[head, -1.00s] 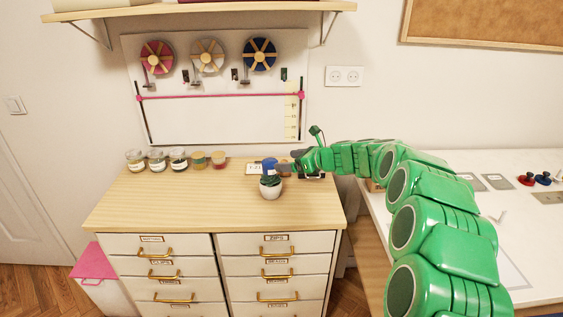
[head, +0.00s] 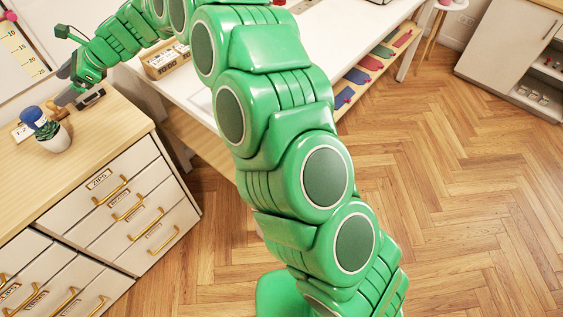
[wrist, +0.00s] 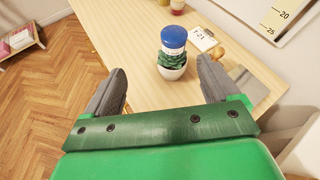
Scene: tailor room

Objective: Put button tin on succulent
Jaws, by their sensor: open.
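The button tin, a small jar with a blue lid (wrist: 174,38), sits directly above the succulent (wrist: 172,62) in the wrist view and appears to rest, slightly tilted, on its leaves. The succulent is a green plant in a white pot on the wooden cabinet top. In the head view the blue tin (head: 33,117) shows at the upper left of the succulent's pot (head: 56,142). My gripper (wrist: 161,66) is open, its grey fingers apart on either side in front of the pot, with nothing held.
The wooden cabinet top (wrist: 125,45) has a labelled card (wrist: 203,39) beside the tin and jars (wrist: 177,5) farther back. A white table (head: 350,25) stands to the right of the cabinet in the head view. The wooden floor (head: 450,180) is open.

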